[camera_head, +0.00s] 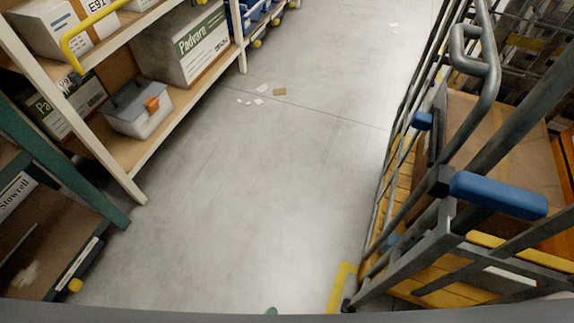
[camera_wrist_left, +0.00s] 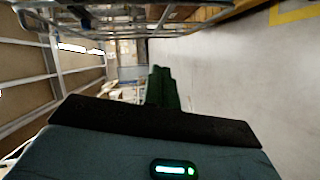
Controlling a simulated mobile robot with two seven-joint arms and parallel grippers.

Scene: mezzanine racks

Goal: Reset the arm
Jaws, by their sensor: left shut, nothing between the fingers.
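My left gripper (camera_wrist_left: 161,88) shows in the left wrist view as two dark green fingers pressed together, shut and empty. They point away from the dark wrist body, with open air around them. In the head view only a small green tip of the left gripper (camera_head: 270,311) shows at the bottom edge, over bare floor. The rest of the left arm is hidden there. My right gripper is in neither view.
A shelf rack with a grey bin (camera_head: 139,108) and a Padvare box (camera_head: 187,45) stands left. A metal cage trolley with a blue handle (camera_head: 498,195) stands close on the right. Paper scraps (camera_head: 262,89) lie on the floor.

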